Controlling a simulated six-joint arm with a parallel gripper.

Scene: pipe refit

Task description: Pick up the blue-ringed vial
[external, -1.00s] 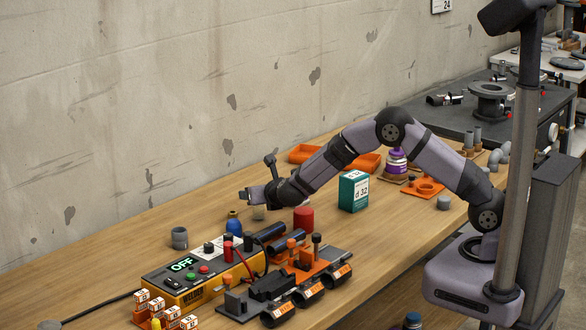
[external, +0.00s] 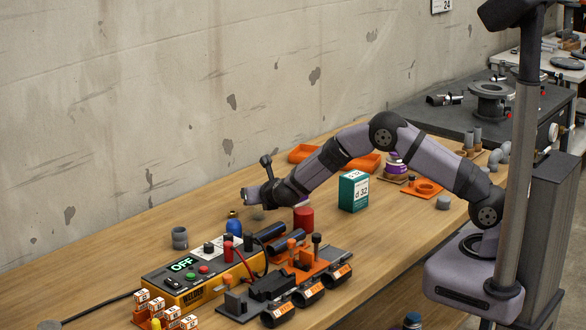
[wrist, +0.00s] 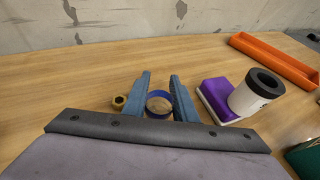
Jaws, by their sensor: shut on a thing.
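My gripper (wrist: 161,78) shows from behind in the wrist view, with its two blue-grey fingers on either side of the blue-ringed vial (wrist: 159,96). The fingers are shut on it. I see a blue rim around a tan middle; its lower part is hidden behind my wrist. In the external view my gripper (external: 250,196) is over the middle of the bench, left of the red cylinder (external: 303,219). The vial is too small to make out clearly there.
A brass-coloured piece (wrist: 119,102) lies just left of the fingers. A purple block (wrist: 217,97) with a white, black-rimmed cylinder (wrist: 256,92) is to the right. An orange tray (wrist: 275,58) lies farther back. The welder box (external: 200,275) stands in front of a blue bottle (external: 234,226).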

